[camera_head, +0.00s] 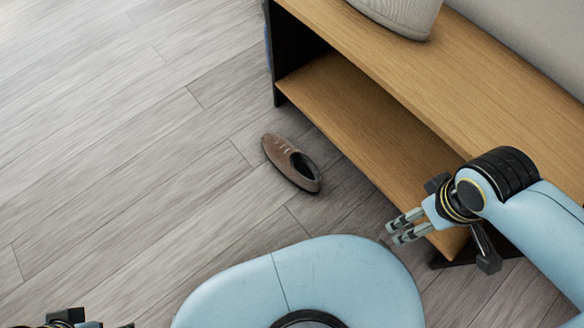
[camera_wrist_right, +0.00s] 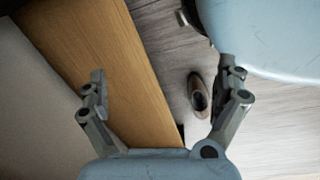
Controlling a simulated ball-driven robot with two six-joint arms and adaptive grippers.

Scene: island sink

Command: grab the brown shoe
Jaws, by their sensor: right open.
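The brown shoe (camera_head: 290,163) lies on the grey wood floor beside the low wooden bench, toe toward the upper left in the head view. The shoe also shows in the right wrist view (camera_wrist_right: 198,95), close to one finger in the picture. My right gripper (camera_head: 397,227) is open and empty, at the bench's front side, to the right of and apart from the shoe. Its two fingers show spread in the right wrist view (camera_wrist_right: 166,82). My left gripper (camera_head: 75,320) shows only partly at the bottom left edge; its fingers cannot be made out.
The wooden bench (camera_head: 480,75) has a lower shelf (camera_head: 350,110) and stands along the right. A pale woven basket (camera_head: 405,12) sits on its top. Open floor (camera_head: 110,130) lies left of the shoe. My own blue base is at the bottom middle.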

